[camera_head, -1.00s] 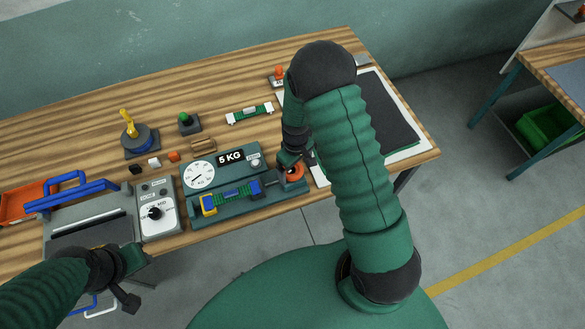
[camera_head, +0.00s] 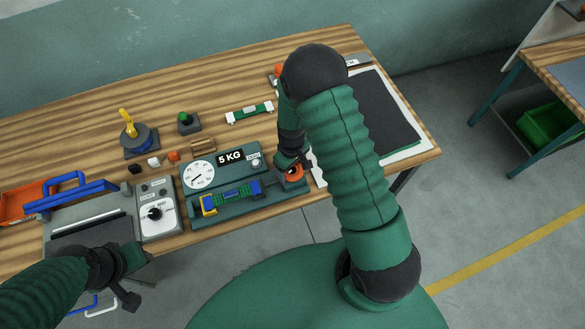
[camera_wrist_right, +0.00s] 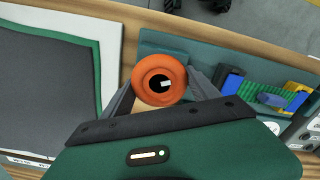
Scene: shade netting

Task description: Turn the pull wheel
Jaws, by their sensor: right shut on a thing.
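The orange pull wheel (camera_head: 291,174) sits at the right end of the green 5 KG tester (camera_head: 262,200). In the right wrist view the wheel (camera_wrist_right: 159,80) shows as an orange ring with a dark centre, between my two fingers. My right gripper (camera_head: 290,162) is shut on the wheel from above; the arm partly covers the spot in the head view. A green and blue sample (camera_head: 236,193) with a yellow clamp lies along the tester, left of the wheel. My left gripper (camera_head: 131,281) hangs in front of the table's edge, away from the tester; its jaws are unclear.
A grey dial box (camera_head: 158,208) and a machine with a blue handle (camera_head: 80,195) stand left of the tester. A dark mat on a white sheet (camera_head: 405,155) lies to the right.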

